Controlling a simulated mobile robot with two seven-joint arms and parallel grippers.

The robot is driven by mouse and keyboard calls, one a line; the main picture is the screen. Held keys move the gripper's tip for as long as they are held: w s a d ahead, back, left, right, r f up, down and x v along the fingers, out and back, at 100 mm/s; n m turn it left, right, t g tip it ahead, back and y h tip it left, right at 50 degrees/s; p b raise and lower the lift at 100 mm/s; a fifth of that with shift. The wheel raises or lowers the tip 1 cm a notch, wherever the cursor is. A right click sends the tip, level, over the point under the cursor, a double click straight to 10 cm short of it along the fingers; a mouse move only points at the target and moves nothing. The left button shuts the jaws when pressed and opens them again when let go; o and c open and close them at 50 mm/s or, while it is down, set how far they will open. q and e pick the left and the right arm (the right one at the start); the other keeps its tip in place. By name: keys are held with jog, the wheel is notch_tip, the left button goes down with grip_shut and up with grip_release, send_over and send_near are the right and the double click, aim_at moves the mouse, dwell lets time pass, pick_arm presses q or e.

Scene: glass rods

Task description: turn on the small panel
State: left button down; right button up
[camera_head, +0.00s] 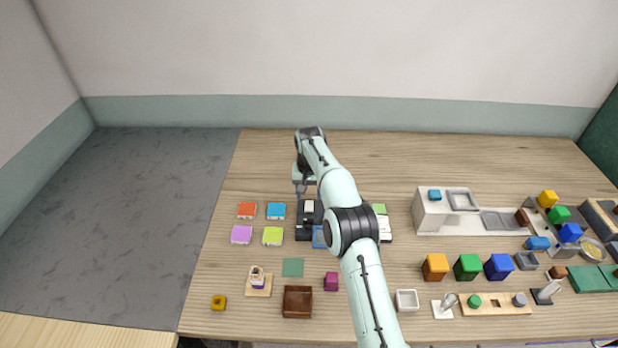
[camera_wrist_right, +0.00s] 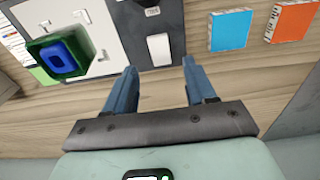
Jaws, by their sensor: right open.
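A small dark panel (camera_head: 302,219) lies on the table, partly covered by my right arm. In the wrist view the dark panel (camera_wrist_right: 140,22) carries a white rocker switch (camera_wrist_right: 158,48) near its closest edge. My right gripper (camera_head: 302,188) is at the far side of the panel. In the wrist view its two blue fingers (camera_wrist_right: 160,85) are apart, with bare wood between them, and the switch appears just beyond the fingertips. Contact with the panel is not seen. My left gripper is not in view.
A white board with a green and blue block (camera_wrist_right: 60,57) adjoins the panel in the wrist view. Blue (camera_head: 276,211) and orange (camera_head: 247,211) tiles lie to the left in the head view. The table behind the gripper is clear.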

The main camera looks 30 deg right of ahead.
aim_at(309, 208)
notch_tip(309, 208, up, 8)
jog(key=shift+s+a+r, duration=0.15)
jog(key=shift+s+a, duration=0.05)
jog(key=shift+s, duration=0.1)
dwell(0.6)
